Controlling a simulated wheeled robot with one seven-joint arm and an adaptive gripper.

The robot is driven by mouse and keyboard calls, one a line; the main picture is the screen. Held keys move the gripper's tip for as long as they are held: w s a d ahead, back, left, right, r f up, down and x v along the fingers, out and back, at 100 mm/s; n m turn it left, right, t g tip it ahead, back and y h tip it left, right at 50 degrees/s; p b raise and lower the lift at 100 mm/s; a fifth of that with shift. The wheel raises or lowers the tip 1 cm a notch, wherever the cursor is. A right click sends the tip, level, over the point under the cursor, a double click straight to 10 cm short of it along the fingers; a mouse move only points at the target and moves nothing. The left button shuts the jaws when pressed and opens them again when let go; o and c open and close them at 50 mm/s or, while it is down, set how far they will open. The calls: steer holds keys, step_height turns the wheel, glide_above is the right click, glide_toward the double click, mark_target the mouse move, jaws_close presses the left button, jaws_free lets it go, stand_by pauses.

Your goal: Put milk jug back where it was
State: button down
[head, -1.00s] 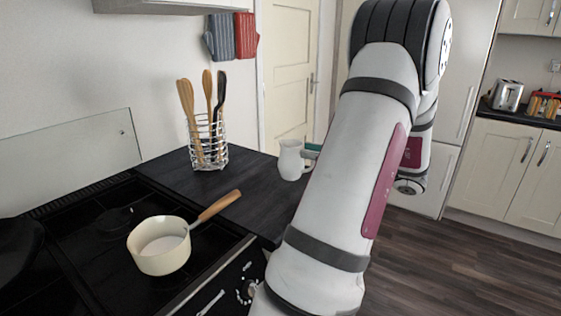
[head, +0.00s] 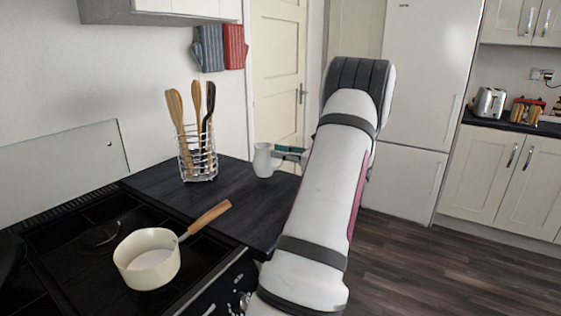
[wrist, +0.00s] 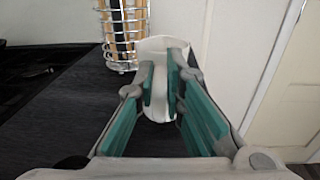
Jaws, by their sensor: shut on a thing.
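The white milk jug (head: 263,160) is upright at the far part of the dark worktop (head: 225,208), right of the utensil rack. In the wrist view the jug (wrist: 160,45) stands between my fingertips, with its handle towards me. My gripper (head: 291,150) reaches in from the right with teal finger pads. In the wrist view my gripper (wrist: 160,75) is shut on the jug's handle. The jug looks at or very near the worktop; I cannot tell whether its base touches.
A wire rack (head: 197,160) with wooden utensils stands close left of the jug. A cream saucepan (head: 147,262) with white liquid sits on the black hob, its wooden handle pointing over the worktop. Bare worktop lies in front of the jug.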

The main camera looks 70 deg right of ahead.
steer(key=shift+f, duration=0.95)
steer(key=shift+f, duration=0.1)
steer(key=c, duration=1.7)
jaws_free()
steer(key=shift+o, duration=0.2)
